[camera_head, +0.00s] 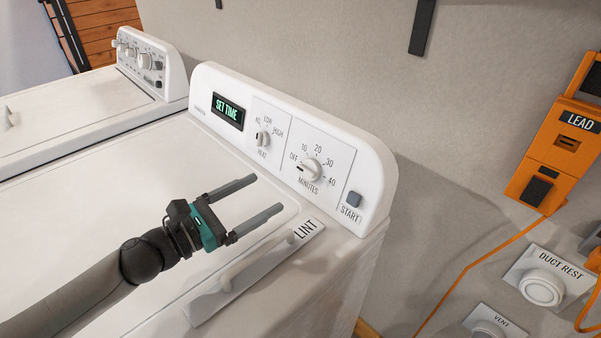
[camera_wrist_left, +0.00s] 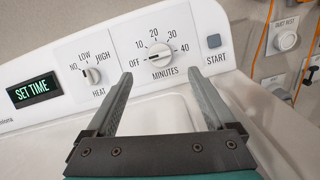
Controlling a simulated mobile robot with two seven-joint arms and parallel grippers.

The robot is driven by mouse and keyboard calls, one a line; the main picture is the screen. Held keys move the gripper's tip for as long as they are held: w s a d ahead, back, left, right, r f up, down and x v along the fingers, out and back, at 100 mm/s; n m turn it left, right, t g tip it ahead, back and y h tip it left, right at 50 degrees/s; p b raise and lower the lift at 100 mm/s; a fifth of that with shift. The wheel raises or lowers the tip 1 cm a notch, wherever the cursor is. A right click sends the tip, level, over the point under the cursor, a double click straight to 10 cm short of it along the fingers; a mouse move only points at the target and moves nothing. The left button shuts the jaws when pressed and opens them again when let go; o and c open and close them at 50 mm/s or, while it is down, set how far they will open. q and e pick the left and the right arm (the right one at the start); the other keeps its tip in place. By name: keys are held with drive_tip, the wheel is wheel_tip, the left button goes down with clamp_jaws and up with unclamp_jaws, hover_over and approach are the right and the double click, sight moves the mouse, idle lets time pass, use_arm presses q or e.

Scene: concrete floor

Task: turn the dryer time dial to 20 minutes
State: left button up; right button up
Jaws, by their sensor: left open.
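The dryer's time dial (camera_head: 311,170) is a white round knob on the panel, ringed by OFF, 10, 20, 30, 40 and labelled MINUTES. Its dark pointer mark sits on the OFF side; it also shows in the left wrist view (camera_wrist_left: 159,57). The dryer display (camera_head: 228,111) reads SET TIME in green. My left gripper (camera_head: 256,200) is open and empty above the dryer top, in front of the panel and apart from the dial. In the left wrist view its two fingers (camera_wrist_left: 158,88) point at the panel, with the dial between and beyond them. My right gripper is not in view.
The heat knob (camera_head: 263,138) is left of the dial, and the grey START button (camera_head: 354,199) is right of it. The LINT cover (camera_head: 255,272) is on the dryer top, right of my gripper. A washer (camera_head: 75,115) stands left; an orange LEAD box (camera_head: 560,150) hangs right.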

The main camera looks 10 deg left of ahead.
sight(305, 170)
use_arm(q)
drive_tip(key=shift+x, duration=5.35)
drive_tip(key=shift+c, duration=0.4)
drive_tip(key=c, duration=1.3)
